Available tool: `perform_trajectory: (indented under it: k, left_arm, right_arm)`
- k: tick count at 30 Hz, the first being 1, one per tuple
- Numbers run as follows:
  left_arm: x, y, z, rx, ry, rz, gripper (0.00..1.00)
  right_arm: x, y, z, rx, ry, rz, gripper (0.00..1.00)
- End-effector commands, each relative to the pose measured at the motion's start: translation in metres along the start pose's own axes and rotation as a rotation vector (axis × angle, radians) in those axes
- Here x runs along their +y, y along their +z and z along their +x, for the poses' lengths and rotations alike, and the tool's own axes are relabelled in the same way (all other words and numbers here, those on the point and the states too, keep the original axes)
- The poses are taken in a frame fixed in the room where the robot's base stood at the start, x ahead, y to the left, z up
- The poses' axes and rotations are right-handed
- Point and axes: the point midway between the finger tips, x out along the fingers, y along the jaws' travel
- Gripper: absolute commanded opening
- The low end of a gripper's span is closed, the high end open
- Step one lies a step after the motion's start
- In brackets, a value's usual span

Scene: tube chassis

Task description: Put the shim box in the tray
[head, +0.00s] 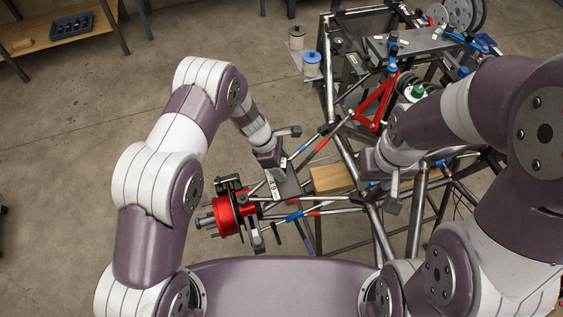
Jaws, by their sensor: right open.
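A tan box (332,178), which I take to be the shim box, sits among the tubes at the middle of the chassis. My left gripper (280,150) is left of and above it in the picture, beside a grey plate (287,184). Whether its fingers are apart or hold anything is unclear. My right gripper (390,188) is open to the right of the tan box, with a gap between them. I cannot tell for certain which thing is the tray; a flat grey surface (408,43) with small parts lies at the back of the chassis.
Red and blue tubes cross around the box. A red cylinder (228,217) is at the front left of the chassis. A wooden bench (50,38) with a dark tray (72,27) is far left. The left floor is clear.

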Motion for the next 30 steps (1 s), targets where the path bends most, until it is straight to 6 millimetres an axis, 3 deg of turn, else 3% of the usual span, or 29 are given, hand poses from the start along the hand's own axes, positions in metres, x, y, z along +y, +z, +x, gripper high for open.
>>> perform_trajectory:
  k: [8,11,22,30]
  left_arm:
    - [0.001,0.001,-0.005,0.000,0.001,0.000,0.70]
    - [0.001,0.000,-0.019,-0.001,0.004,0.000,0.70]
    - [0.001,0.000,-0.105,0.000,0.004,0.000,0.70]
    - [0.000,0.001,-0.123,-0.001,0.001,-0.005,0.70]
  right_arm:
    - [0.000,0.000,-0.001,0.000,0.000,0.000,0.43]
    - [0.000,0.001,0.005,0.000,0.000,0.000,0.43]
    - [0.000,0.003,0.024,0.000,0.000,0.000,0.43]
    - [0.000,0.003,0.025,0.000,0.000,0.000,0.43]
